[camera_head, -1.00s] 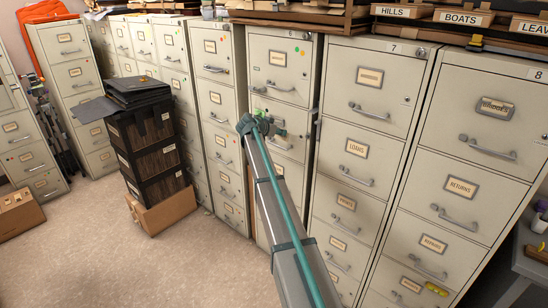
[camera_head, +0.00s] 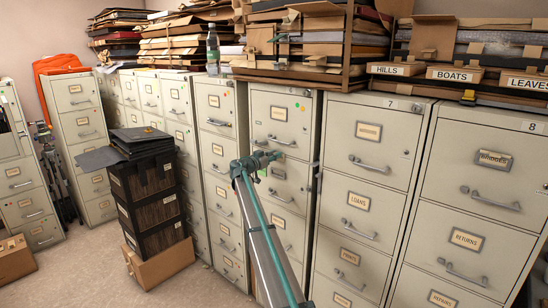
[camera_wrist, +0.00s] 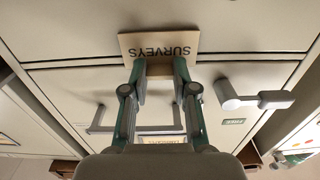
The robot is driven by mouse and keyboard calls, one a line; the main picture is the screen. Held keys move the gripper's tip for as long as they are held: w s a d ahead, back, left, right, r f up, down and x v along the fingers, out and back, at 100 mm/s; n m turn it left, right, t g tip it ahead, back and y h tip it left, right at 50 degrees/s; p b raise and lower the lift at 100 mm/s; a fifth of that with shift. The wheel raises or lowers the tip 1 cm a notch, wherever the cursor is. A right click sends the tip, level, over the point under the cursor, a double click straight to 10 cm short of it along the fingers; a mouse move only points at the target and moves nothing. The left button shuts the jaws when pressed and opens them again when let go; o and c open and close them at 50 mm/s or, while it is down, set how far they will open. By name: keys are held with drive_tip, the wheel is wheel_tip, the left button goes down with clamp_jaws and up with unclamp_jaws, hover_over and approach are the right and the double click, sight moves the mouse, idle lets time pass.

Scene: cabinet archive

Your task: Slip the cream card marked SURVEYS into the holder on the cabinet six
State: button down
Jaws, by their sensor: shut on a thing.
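The cream card (camera_wrist: 160,45) marked SURVEYS is pinched between the fingertips of my gripper (camera_wrist: 160,68). Its lettering appears upside down in the wrist view. Cabinet six (camera_head: 293,222) stands in the middle of the head view. My gripper (camera_head: 262,160) is in front of it, near the seam between its top and second drawers. The top drawer carries a label holder (camera_head: 279,113) above its handle (camera_head: 282,141). A label (camera_wrist: 160,139) is partly hidden behind my gripper in the wrist view. I cannot tell whether the card touches the cabinet.
Cabinet seven (camera_head: 345,215), with labelled drawers and projecting handles, stands close on the right. A grey handle (camera_wrist: 255,98) juts out beside my fingers. Stacked black boxes (camera_head: 150,190) stand on the floor at left. Folder piles (camera_head: 300,45) cover the cabinet tops.

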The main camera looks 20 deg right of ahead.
sight(278, 160)
drive_tip(key=shift+f+b, duration=0.2)
drive_tip(key=shift+b, duration=1.05)
wheel_tip(278, 160, down, 4)
drive_tip(key=b, duration=0.5)
drive_tip(key=shift+r, duration=0.25)
drive_tip(key=shift+f+b, duration=0.2)
drive_tip(key=shift+b, duration=0.1)
drive_tip(key=shift+f+b, duration=2)
drive_tip(key=shift+b, duration=0.35)
drive_tip(key=c, duration=0.8)
unclamp_jaws()
drive_tip(key=shift+r, duration=0.1)
drive_tip(key=shift+s+a, duration=0.1)
